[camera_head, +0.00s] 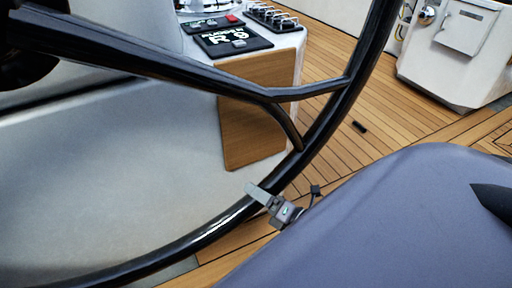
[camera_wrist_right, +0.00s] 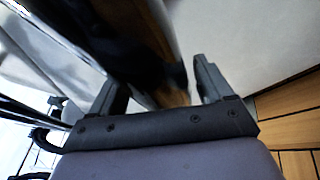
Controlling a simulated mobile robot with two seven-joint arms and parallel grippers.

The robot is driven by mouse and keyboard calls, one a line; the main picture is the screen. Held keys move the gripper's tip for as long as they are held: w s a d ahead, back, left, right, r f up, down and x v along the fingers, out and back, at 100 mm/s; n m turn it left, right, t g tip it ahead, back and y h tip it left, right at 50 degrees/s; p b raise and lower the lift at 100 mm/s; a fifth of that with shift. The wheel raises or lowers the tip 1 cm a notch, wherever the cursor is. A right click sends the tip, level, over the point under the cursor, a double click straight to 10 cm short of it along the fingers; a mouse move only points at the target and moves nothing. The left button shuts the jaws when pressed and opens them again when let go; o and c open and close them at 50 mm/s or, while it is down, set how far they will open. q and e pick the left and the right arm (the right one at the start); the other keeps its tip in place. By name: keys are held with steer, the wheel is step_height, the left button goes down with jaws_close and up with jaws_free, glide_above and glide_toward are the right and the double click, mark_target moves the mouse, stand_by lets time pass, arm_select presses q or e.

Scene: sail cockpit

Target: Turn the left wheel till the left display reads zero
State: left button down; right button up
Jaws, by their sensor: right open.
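A large black steering wheel (camera_head: 335,110) fills the left and middle of the head view, its spokes running from a hub at the far left. My right gripper (camera_head: 268,198) is at the lower right part of the rim. In the right wrist view its open fingers (camera_wrist_right: 160,88) stand on either side of the dark rim (camera_wrist_right: 135,45); whether they touch it I cannot tell. A black display panel (camera_head: 232,41) on the white console shows white characters that look like "R 9". My left gripper is out of view.
The white console (camera_head: 285,47) with a wooden front (camera_head: 250,130) also carries a second dark panel with a red button (camera_head: 232,19) and a row of levers (camera_head: 272,17). A white box (camera_head: 466,28) stands at the upper right. Teak decking (camera_head: 340,75) lies between them.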

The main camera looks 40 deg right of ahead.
steer(key=shift+w+a, duration=0.15)
steer(key=shift+w, duration=0.45)
steer(key=shift+c, duration=0.3)
